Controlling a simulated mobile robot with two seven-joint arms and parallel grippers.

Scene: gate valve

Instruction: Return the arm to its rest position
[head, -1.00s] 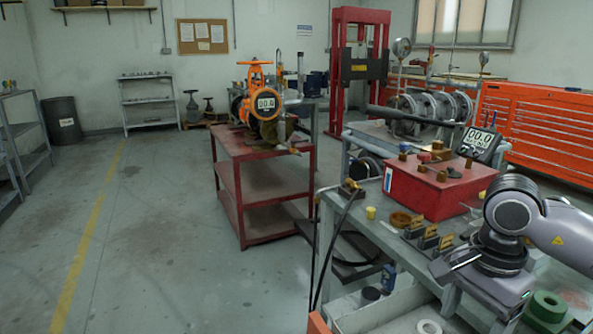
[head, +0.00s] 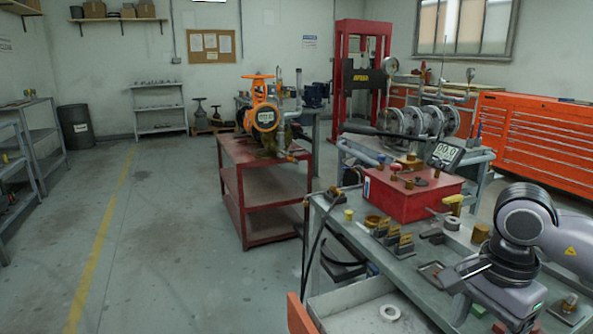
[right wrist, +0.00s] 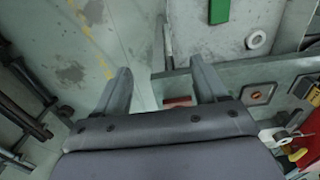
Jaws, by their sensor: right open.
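My right arm comes in from the right edge of the head view. Its gripper (head: 462,284) hangs over the near right part of the grey workbench (head: 338,222), partly hidden by my wrist. In the right wrist view my right gripper (right wrist: 162,78) is open, with two grey fingers apart and nothing between them. Below the fingers I see the bench edge and the floor. An orange gate valve (head: 263,118) stands on the red cart (head: 268,150), well away from the gripper. My left gripper is not in view.
On the bench are a red box (head: 408,197) with a gauge display (head: 445,153), several small blocks and a yellow-handled tool (head: 453,201). A white ring (head: 390,313) lies in an open drawer. A red press (head: 358,70) stands behind. The floor at left is clear.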

